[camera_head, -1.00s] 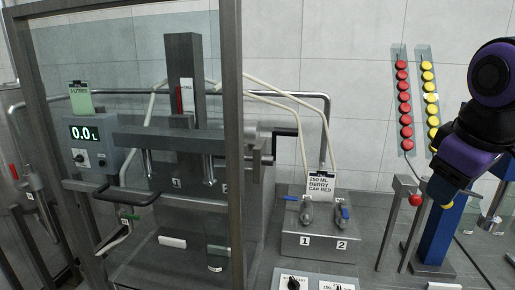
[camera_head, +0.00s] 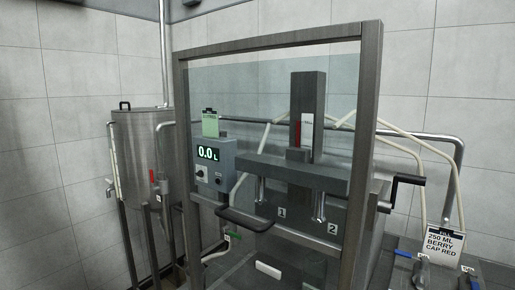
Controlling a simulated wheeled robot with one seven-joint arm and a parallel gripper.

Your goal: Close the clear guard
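The clear guard (camera_head: 228,85) is a see-through upright panel in a grey metal frame, in the middle of the head view. A dark bar handle (camera_head: 246,219) shows low on its left part. Through the panel I see the filling machine with a dark column (camera_head: 307,105), a crossbar (camera_head: 290,171) and two nozzles above spots marked 1 and 2. I cannot tell whether the guard's frame meets the machine. My gripper is out of view.
A control box (camera_head: 208,168) reads 0.0 L, with a green tag above. A steel tank (camera_head: 140,150) stands at the left. A black crank handle (camera_head: 405,180) sticks out right of the guard. A card (camera_head: 440,246) reading 250 ML BERRY CAP RED stands at lower right.

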